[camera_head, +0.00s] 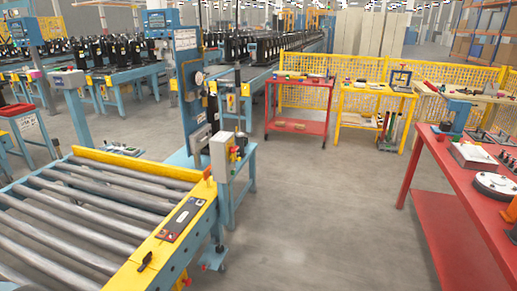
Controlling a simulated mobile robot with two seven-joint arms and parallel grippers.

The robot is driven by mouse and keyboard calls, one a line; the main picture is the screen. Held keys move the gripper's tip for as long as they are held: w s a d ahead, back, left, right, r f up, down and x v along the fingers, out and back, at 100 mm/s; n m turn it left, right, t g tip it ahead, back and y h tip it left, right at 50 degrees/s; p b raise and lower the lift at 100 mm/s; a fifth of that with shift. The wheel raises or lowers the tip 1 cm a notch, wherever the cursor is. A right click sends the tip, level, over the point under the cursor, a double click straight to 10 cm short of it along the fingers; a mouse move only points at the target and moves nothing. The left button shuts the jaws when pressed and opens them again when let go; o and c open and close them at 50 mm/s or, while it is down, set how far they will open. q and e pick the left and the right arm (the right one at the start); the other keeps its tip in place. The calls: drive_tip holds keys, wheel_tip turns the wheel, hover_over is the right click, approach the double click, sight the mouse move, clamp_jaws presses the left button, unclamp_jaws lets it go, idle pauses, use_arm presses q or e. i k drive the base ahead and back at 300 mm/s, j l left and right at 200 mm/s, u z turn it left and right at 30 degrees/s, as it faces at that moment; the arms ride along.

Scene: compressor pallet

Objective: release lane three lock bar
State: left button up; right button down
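A roller conveyor (75,215) fills the lower left, its rollers bare. A yellow bar (135,164) runs along its far edge. A small orange-red upright piece (208,171) stands at the far corner. I cannot tell which of these, if any, is the lane three lock bar, and no lane number is readable. Neither of my grippers is in view.
A grey control box (221,158) on a blue post stands at the conveyor's far right corner. A red table (450,190) with tools and parts stands at the right. A red cart (300,104) and a yellow table (373,104) stand farther back. The middle floor is clear.

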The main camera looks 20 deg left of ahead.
sight(234, 157)
drive_tip(key=i+u, duration=0.3)
drive_tip(key=i, duration=0.35)
drive_tip(key=i+l+u, duration=0.1)
drive_tip(key=i+u, duration=0.2)
drive_tip(key=i, duration=0.35)
drive_tip(key=i+j+u, duration=0.3)
drive_tip(key=i, duration=0.15)
drive_tip(key=i+j+u, duration=0.2)
drive_tip(key=i+u, duration=0.15)
drive_tip(key=i+j+u, duration=0.1)
drive_tip(key=i+j, duration=0.15)
drive_tip(key=i, duration=0.1)
